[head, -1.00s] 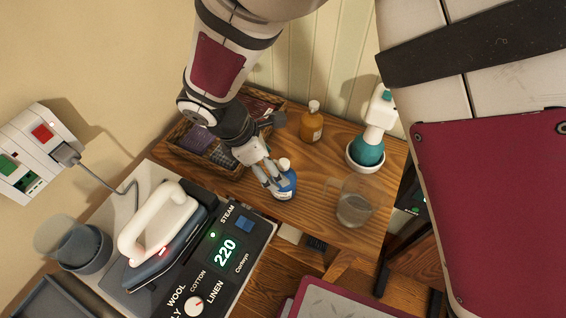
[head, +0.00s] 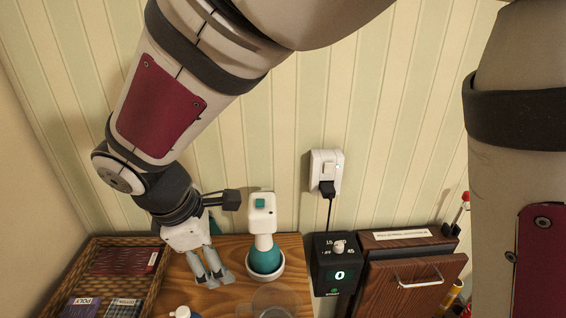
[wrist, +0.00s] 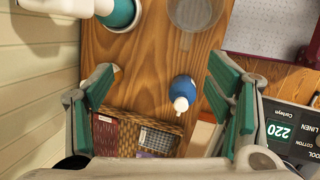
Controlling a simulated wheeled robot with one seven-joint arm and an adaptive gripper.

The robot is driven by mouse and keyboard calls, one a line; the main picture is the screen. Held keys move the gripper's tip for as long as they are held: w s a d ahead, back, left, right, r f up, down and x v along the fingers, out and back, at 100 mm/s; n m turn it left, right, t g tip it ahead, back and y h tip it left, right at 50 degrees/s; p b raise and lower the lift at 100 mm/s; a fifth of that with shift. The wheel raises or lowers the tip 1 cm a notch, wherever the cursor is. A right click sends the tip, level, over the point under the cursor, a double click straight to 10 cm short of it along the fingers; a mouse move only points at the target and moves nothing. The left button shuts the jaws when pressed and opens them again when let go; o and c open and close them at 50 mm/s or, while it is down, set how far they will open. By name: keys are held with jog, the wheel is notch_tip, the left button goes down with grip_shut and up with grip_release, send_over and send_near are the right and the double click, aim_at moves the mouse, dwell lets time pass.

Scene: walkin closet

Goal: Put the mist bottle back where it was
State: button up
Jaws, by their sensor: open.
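The mist bottle, teal with a white spray head (head: 263,222), stands upright in a white round dish (head: 279,268) on the wooden shelf near the wall. In the wrist view the bottle (wrist: 121,14) is cut off at the top left. My gripper (head: 213,281) is open and empty, left of the mist bottle and above the shelf. In the wrist view its fingers (wrist: 162,84) are spread wide, with nothing held between them. A blue bottle with a white cap (wrist: 184,90) stands on the shelf below the gripper, apart from the fingers.
A wicker basket (head: 125,240) with packets lies at the left. A clear jug (head: 272,299) stands in front of the mist bottle. A black timer box (head: 337,268) and a wooden cabinet (head: 415,278) are at the right. The iron station's panel (wrist: 286,128) is at the wrist view's right.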

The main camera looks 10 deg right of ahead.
jog(key=s+d+r+m+y, duration=0.1)
jog(key=s+d+r+m, duration=0.1)
jog(key=d+r+m, duration=0.35)
jog(key=s+d+r+m+t, duration=0.1)
jog(key=s+d+r+m, duration=0.15)
jog(key=d, duration=0.55)
jog(key=s+d+r+m+y, duration=0.1)
jog(key=d+r+m, duration=0.2)
jog(key=d+m, duration=0.3)
jog(key=s+d+m+t, duration=0.1)
jog(key=s+d+m, duration=0.4)
jog(key=s+d, duration=0.1)
jog(key=shift+s+d+r+t+y, duration=0.15)
jog(key=shift+s+r+t+y, duration=0.15)
jog(key=shift+r, duration=0.1)
